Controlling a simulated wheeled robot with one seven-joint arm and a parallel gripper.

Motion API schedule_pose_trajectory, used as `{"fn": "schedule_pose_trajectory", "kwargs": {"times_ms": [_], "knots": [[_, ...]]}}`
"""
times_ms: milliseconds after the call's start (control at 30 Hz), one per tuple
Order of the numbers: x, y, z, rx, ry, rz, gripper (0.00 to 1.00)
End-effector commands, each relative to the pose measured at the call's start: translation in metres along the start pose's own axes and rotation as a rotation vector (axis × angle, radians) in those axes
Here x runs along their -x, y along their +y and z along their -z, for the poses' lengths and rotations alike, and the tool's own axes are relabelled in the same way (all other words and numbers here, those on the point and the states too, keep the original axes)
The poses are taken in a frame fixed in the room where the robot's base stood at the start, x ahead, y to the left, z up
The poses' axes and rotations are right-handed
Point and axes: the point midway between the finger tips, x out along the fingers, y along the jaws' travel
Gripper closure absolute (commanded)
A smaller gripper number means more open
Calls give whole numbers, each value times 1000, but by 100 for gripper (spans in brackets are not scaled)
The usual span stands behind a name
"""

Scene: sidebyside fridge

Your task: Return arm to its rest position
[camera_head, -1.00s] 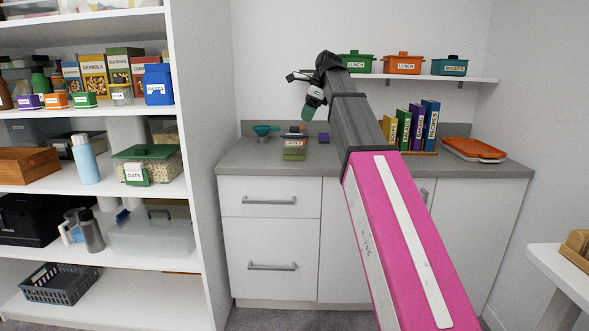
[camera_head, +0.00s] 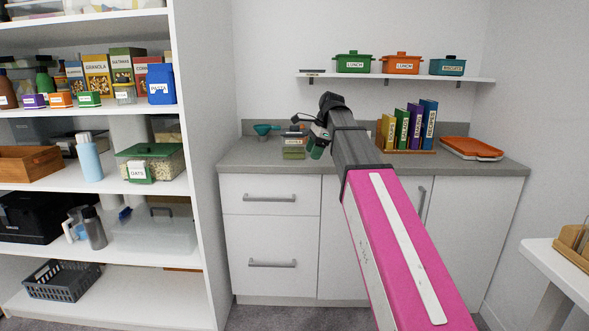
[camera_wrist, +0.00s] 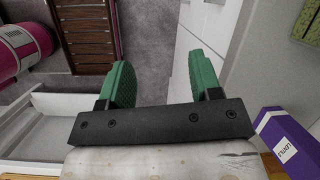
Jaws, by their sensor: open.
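My gripper (camera_head: 316,148) is at the end of my raised pink and dark grey arm, in front of the back counter in the head view. Its green fingers point down, just right of a small green-lidded container on the counter. In the wrist view, my gripper (camera_wrist: 163,80) has its two green fingers spread wide, with nothing between them.
The grey counter (camera_head: 350,158) holds a teal funnel (camera_head: 265,130), upright binders (camera_head: 415,125) and an orange tray (camera_head: 471,148). A wall shelf with lidded pots (camera_head: 402,63) is above. Shelving (camera_head: 183,200) stands left. A purple box (camera_wrist: 290,145) shows in the wrist view.

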Motion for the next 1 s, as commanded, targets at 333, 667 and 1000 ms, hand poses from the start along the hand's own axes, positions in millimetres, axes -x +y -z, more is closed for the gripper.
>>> {"fn": "schedule_pose_trajectory", "kwargs": {"times_ms": [333, 667, 1000], "knots": [[-125, 47, 69, 304, 75, -26, 42], [-225, 108, 126, 623, 142, -85, 42], [-309, 188, 173, 974, 191, -180, 42]]}}
